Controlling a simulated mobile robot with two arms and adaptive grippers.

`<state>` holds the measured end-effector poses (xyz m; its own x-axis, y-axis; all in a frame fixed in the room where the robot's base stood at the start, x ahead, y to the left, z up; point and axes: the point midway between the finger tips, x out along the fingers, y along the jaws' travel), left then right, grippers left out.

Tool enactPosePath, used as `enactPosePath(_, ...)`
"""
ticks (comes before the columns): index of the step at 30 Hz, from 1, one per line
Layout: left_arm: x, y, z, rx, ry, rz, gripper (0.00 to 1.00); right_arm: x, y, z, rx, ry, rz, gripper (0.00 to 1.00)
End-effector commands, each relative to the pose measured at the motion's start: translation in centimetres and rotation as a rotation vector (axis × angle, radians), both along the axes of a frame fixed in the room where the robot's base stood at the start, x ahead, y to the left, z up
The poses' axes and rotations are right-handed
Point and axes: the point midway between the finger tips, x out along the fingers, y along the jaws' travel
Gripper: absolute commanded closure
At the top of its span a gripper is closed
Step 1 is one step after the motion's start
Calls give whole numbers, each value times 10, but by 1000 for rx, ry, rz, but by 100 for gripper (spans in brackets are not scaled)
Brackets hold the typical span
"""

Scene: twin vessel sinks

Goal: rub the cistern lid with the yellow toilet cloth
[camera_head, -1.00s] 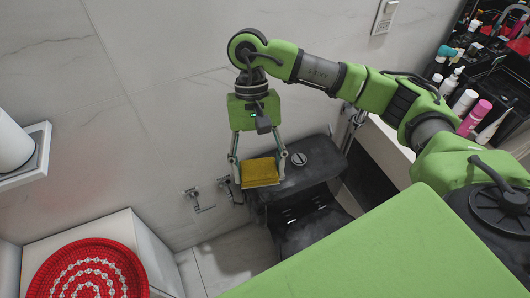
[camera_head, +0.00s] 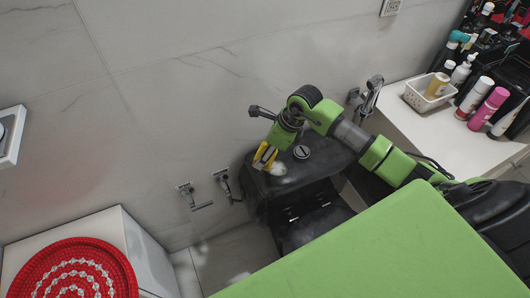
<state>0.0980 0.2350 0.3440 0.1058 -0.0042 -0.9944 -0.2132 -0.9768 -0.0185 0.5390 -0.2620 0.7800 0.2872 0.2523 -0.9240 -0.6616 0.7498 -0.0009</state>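The dark cistern lid (camera_head: 325,163), with a round flush button (camera_head: 301,152) on top, is against the tiled wall. My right gripper (camera_head: 264,158) reaches in from the right and is tilted over the lid's left part. It is shut on the yellow cloth (camera_head: 262,154), which shows between its fingers at the lid. I cannot tell for certain how firmly the cloth touches the surface. A whitish patch (camera_head: 278,169) shows on the lid just right of the cloth. My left gripper is not in view.
Wall valves (camera_head: 222,180) are left of the cistern, and a hand sprayer (camera_head: 372,88) is on the wall behind. A white ledge at right carries a basket (camera_head: 428,96) and bottles (camera_head: 481,103). A red round mat (camera_head: 75,272) lies at lower left.

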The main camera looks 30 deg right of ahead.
Motion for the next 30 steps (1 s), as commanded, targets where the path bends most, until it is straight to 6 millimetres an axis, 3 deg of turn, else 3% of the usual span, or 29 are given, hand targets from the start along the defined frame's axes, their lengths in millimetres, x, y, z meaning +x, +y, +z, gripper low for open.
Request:
enactPosePath(18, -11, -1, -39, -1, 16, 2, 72, 0, 1, -55, 1, 0, 4, 60)
enactPosePath(30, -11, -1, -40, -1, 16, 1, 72, 0, 1, -57, 0, 1, 4, 60)
